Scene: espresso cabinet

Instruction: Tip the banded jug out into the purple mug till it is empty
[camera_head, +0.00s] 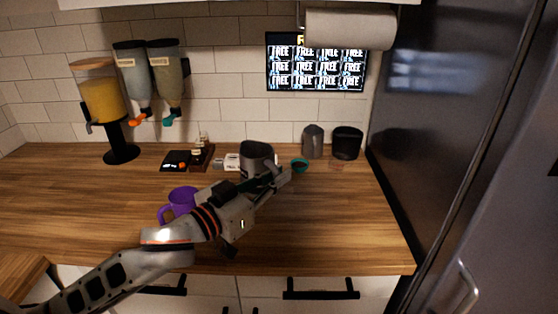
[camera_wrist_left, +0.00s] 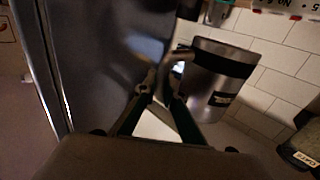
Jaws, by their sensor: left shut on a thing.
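The banded jug (camera_head: 257,153) is grey metal with a dark band near its rim. My left gripper (camera_head: 280,178) is shut on its handle and holds it over the counter, close to upright. In the left wrist view the jug (camera_wrist_left: 222,82) shows large at the right, its handle between the fingers (camera_wrist_left: 162,90). The jug's contents cannot be seen. The purple mug (camera_head: 181,199) stands on the counter left of the jug, its handle to the left. My left forearm hides part of the mug. My right gripper is not in view.
Behind the jug are a small teal bowl (camera_head: 300,165), a grey canister (camera_head: 313,141) and a dark canister (camera_head: 346,143). A scale (camera_head: 176,160) and juice dispenser (camera_head: 99,95) stand at back left. The counter's right side (camera_head: 345,215) is clear; a tall dark fridge borders it.

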